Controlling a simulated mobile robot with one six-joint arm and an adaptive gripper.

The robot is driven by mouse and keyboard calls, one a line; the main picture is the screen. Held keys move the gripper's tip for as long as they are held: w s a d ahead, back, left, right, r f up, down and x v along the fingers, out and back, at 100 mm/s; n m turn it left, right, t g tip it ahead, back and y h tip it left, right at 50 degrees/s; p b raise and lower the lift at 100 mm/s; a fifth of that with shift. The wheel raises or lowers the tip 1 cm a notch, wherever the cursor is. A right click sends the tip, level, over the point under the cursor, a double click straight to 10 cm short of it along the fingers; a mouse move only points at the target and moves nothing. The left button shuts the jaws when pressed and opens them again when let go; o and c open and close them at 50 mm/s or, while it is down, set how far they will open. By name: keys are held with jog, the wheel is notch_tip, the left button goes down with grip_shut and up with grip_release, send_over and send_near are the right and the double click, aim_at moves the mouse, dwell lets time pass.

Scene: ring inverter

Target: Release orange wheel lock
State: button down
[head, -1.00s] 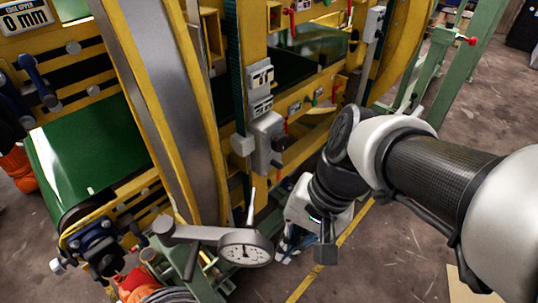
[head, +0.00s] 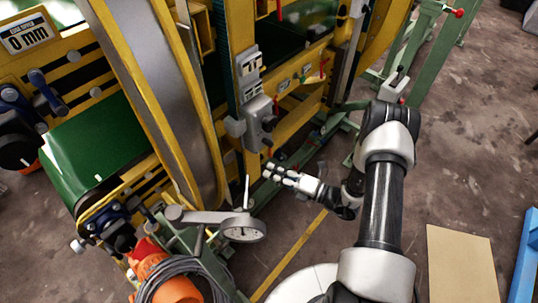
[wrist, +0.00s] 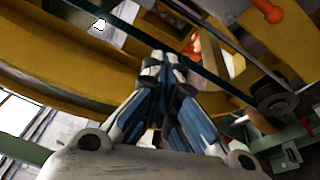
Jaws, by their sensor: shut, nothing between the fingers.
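My gripper (head: 272,173) points left toward the lower part of the yellow ring machine (head: 160,90). Its fingers are shut and empty, and they also show closed together in the wrist view (wrist: 165,62). In the wrist view, an orange knob (wrist: 268,11) sits at the top right, beyond and apart from the fingertips. A smaller orange part (wrist: 197,44) shows partly behind the frame, just right of the fingertips. I cannot tell which of these is the wheel lock, and no orange lock is clear near my gripper in the head view.
An orange motor (head: 165,280) with coiled cable is at the bottom left. Yellow and green frame members are close to the fingers. Open floor with a cardboard sheet (head: 460,265) lies to the right.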

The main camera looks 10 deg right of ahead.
jog(key=s+d+f+m+t+h, duration=0.1)
jog(key=d+f+m+t+h, duration=0.2)
jog(key=f+m, duration=0.3)
jog(key=shift+s+d+f+m+h+p, duration=0.25)
jog(key=shift+d+f+m+h+p, duration=0.2)
jog(key=shift+f+h, duration=0.2)
jog(key=w+a+b, duration=0.2)
jog(key=w, duration=0.9)
jog(key=shift+w+a, duration=0.15)
jog(key=shift+a, duration=0.25)
